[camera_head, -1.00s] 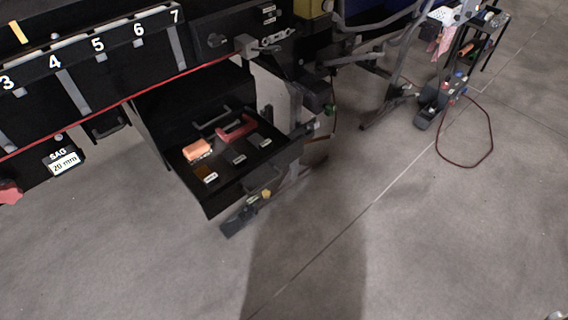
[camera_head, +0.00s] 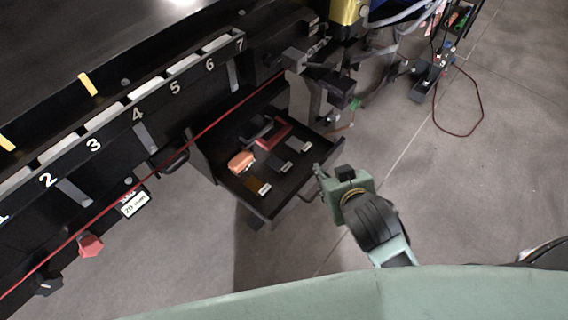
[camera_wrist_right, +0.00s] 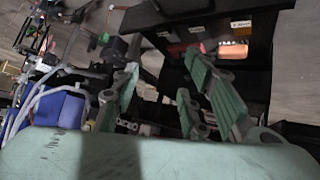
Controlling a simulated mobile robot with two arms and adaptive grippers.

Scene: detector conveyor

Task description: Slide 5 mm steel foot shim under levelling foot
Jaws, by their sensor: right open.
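Three small flat labelled plates lie in the open black drawer (camera_head: 235,185) in the head view: a brown one (camera_head: 258,185), a dark grey one (camera_head: 281,165) and a lighter grey one (camera_head: 301,146). Their label text is too small to read, so I cannot tell which is the 5 mm shim. My right gripper (camera_head: 320,180) is just off the drawer's front right corner, apart from the plates. In the right wrist view its fingers (camera_wrist_right: 162,65) are spread and empty, with the drawer (camera_wrist_right: 262,45) beyond. I cannot make out the levelling foot. My left gripper is out of view.
The drawer also holds an orange block (camera_head: 241,161) and a red-handled tool (camera_head: 274,133). The numbered black conveyor frame (camera_head: 120,150) runs along the left. A red cable (camera_head: 462,132) loops on the floor at the upper right. The floor below the drawer is bare.

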